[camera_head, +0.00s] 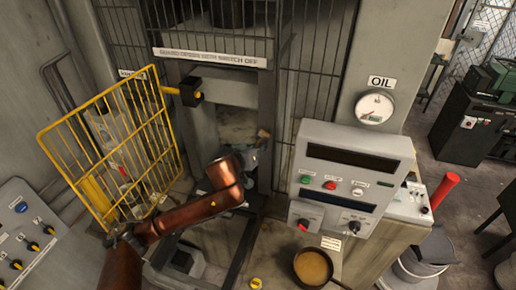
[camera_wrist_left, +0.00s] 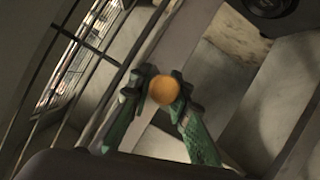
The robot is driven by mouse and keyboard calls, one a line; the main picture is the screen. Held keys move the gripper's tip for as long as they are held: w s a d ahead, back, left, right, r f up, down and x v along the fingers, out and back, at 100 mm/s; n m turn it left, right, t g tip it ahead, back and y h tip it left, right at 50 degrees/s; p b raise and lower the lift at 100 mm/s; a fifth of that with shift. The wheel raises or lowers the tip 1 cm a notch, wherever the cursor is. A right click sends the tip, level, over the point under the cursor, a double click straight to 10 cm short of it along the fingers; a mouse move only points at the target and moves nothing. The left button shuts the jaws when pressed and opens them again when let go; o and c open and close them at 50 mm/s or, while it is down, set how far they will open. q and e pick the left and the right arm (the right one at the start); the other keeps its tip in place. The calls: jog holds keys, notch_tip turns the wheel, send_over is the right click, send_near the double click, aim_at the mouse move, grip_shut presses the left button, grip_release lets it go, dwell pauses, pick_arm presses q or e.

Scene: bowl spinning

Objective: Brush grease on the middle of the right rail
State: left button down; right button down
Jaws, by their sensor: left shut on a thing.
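My left gripper (camera_head: 256,150) reaches into the machine's opening at the middle of the head view, at the end of my copper-coloured arm. In the left wrist view its green fingers (camera_wrist_left: 164,95) are shut on the brush, whose round orange handle end (camera_wrist_left: 164,90) faces the camera. In the head view only a small tan bit of the brush (camera_head: 263,133) shows; its bristles are hidden. A dark bar (camera_head: 240,245), seemingly the right rail, runs forward from the opening, below and right of my forearm. I cannot tell whether the brush touches a rail. My right gripper is out of view.
A yellow mesh gate (camera_head: 108,150) stands open on the left. A grey control box (camera_head: 352,165) juts out at right. A dark pan of yellow-brown stuff (camera_head: 313,266) sits at the lower right. Barred guards (camera_head: 315,70) flank the opening.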

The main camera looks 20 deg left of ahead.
pick_arm(q)
jog(key=shift+w, duration=0.2)
notch_tip(320, 180, down, 21)
jog(key=b, duration=0.2)
dwell(4.4)
notch_tip(320, 180, up, 12)
jog(key=p, duration=1)
jog(key=shift+r, duration=0.25)
dwell(0.8)
